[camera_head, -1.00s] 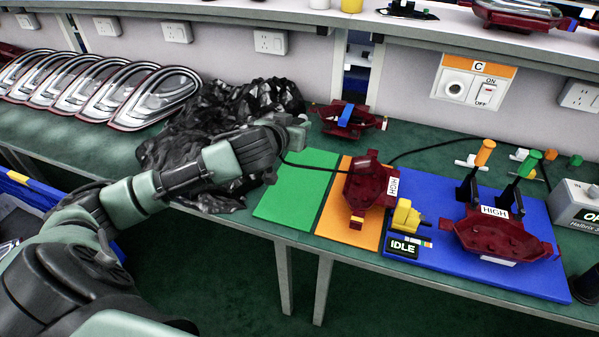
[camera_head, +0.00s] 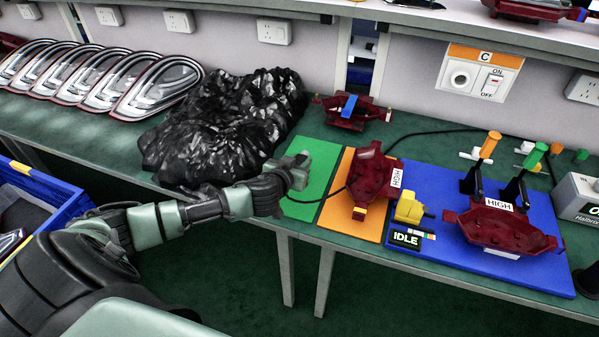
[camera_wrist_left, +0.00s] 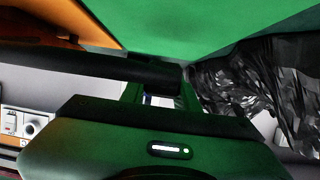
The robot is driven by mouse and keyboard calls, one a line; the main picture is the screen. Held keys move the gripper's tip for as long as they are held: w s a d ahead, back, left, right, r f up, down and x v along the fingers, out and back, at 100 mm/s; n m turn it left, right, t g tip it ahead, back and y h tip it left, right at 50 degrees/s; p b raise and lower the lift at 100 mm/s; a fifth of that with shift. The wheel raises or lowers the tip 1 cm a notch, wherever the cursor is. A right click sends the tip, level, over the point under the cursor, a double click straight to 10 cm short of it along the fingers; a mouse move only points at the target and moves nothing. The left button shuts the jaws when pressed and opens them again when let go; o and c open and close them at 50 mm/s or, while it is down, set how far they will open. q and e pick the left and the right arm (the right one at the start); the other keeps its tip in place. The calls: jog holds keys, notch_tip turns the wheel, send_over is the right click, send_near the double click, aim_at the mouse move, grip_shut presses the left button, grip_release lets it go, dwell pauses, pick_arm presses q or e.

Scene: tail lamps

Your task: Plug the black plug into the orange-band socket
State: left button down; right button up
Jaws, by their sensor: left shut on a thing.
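The orange-band socket (camera_head: 459,79) is a round outlet on the white wall panel under an orange strip marked C. It also shows, upside down, at the left edge of the wrist view (camera_wrist_left: 31,126). My left gripper (camera_head: 298,166) is above the green mat, well to the left of the socket and apart from it. It is shut on a dark, rod-like thing (camera_wrist_left: 90,67), which I take to be the black plug. Its prongs are not visible. A black cable (camera_head: 315,200) runs from near the gripper toward the red lamp housing. My right gripper is not in view.
A red lamp housing (camera_head: 374,177) stands on the orange mat (camera_head: 340,212). Another (camera_head: 500,228) is on the blue mat (camera_head: 540,275), beside orange- and green-handled clamps (camera_head: 487,147). A yellow device (camera_head: 410,209) sits between them. A crumpled black bag (camera_head: 225,125) lies left.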

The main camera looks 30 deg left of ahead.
pick_arm(q)
jog(key=shift+f, duration=1.9)
jog(key=shift+f+b, duration=0.25)
jog(key=shift+b, duration=0.05)
jog(key=c, duration=1.1)
grip_release()
jog(key=shift+o, duration=0.2)
jog(key=shift+r, duration=0.15)
